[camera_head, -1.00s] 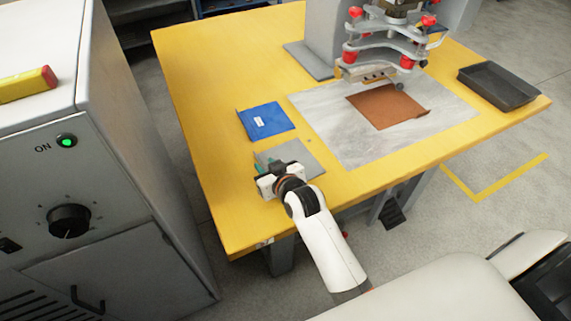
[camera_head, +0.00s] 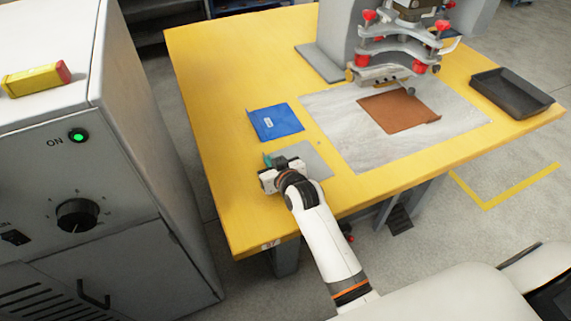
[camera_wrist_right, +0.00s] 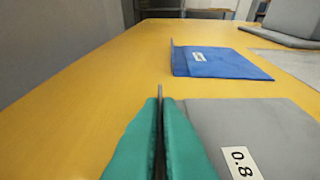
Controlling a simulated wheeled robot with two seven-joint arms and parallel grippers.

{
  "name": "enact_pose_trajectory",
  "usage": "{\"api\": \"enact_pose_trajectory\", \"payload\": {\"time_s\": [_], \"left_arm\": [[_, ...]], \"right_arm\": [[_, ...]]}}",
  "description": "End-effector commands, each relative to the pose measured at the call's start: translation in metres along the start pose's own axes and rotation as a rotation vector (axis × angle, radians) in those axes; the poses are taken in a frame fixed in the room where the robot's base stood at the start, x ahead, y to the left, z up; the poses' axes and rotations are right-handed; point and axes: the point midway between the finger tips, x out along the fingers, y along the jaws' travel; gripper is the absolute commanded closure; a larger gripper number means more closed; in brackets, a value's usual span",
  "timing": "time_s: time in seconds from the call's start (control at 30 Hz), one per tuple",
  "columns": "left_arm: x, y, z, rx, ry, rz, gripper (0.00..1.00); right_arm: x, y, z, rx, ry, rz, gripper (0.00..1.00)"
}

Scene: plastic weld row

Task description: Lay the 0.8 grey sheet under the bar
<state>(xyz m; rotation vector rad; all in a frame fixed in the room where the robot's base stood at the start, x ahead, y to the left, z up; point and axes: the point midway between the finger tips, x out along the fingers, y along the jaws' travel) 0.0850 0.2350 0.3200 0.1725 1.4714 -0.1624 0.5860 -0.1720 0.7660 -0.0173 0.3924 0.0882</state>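The grey sheet (camera_head: 311,162) lies flat on the yellow table near its front left; its white 0.8 label shows in the right wrist view, where the sheet (camera_wrist_right: 262,120) is at lower right. My right gripper (camera_head: 268,161) is at the sheet's left edge. In the right wrist view its teal fingers (camera_wrist_right: 160,105) are close together, with the sheet's thin upright lip between them. The bar (camera_head: 384,75) hangs from the press above a brown sheet (camera_head: 398,111) on a pale mat (camera_head: 365,150). My left gripper is not in view.
A blue sheet (camera_head: 276,122) with a raised left edge lies just behind the grey one. A dark tray (camera_head: 510,92) stands at the table's right. A grey cabinet (camera_head: 110,200) is left of the table. The table's back left is clear.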

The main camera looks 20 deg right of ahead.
Motion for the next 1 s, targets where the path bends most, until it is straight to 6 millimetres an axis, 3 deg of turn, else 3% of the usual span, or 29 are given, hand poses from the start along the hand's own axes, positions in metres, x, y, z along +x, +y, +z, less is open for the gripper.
{"api": "enact_pose_trajectory", "payload": {"time_s": [0.17, 0.5, 0.77, 0.87, 1.0], "left_arm": [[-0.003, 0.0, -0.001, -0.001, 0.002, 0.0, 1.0], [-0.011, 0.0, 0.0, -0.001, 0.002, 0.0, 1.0], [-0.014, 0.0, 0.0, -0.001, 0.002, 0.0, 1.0], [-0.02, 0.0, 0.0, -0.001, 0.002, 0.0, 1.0], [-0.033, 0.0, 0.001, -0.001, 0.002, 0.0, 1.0]], "right_arm": [[-0.006, 0.0, 0.016, 0.0, -0.004, 0.0, 1.0], [-0.031, 0.0, 0.077, -0.001, -0.004, 0.0, 1.0], [-0.041, 0.0, 0.094, 0.0, 0.0, -0.001, 1.0], [-0.057, 0.0, 0.099, 0.001, -0.001, -0.008, 1.0], [-0.102, 0.0, 0.111, 0.005, -0.002, -0.029, 1.0]]}}
